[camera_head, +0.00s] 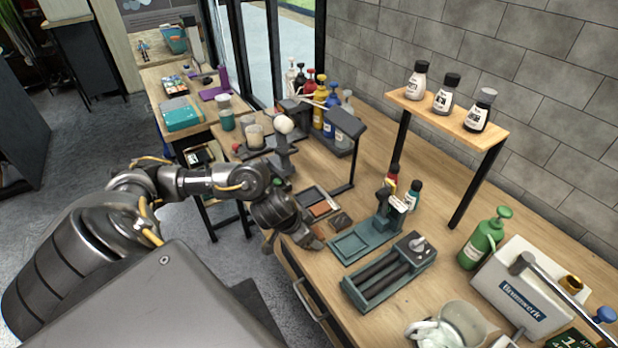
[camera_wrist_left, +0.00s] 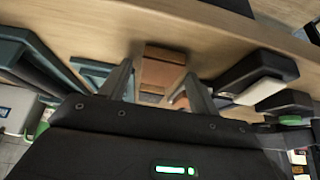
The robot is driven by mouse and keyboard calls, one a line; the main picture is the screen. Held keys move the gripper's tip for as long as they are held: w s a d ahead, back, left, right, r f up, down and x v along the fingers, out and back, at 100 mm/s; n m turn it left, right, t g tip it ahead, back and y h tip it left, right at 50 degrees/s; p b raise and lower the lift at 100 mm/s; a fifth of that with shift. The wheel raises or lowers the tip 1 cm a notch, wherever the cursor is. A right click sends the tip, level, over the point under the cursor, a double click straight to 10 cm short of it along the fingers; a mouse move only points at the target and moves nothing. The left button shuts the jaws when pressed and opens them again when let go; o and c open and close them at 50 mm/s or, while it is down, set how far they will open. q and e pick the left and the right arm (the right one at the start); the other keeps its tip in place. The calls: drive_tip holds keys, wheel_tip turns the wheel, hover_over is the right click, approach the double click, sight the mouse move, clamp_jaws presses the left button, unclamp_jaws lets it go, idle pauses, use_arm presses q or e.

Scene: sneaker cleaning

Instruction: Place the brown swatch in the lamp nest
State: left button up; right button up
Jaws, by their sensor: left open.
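My left gripper (camera_head: 312,243) reaches over the table's front edge. In the left wrist view its two fingers (camera_wrist_left: 160,85) are apart, with a brown swatch (camera_wrist_left: 163,68) showing in the gap; I cannot tell whether they touch it. In the head view a dark brown swatch (camera_head: 341,221) lies on the wood just beyond the gripper. The black lamp (camera_head: 347,123) stands on a thin post. The right gripper is not in view.
A teal tray stand (camera_head: 348,246) and a teal rack with dark rollers (camera_head: 378,284) stand close to the right of the gripper. A wooden shelf (camera_head: 440,112) holds small bottles. Pump bottles (camera_head: 320,90) stand behind the lamp. A white box (camera_head: 520,290) is at the right.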

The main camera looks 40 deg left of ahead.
use_arm(q)
drive_tip(key=p+v, duration=0.1)
drive_tip(key=v, duration=0.9)
drive_tip(key=shift+s+a+r+p, duration=0.25)
drive_tip(key=shift+s+p, duration=0.1)
drive_tip(key=shift+p, duration=0.05)
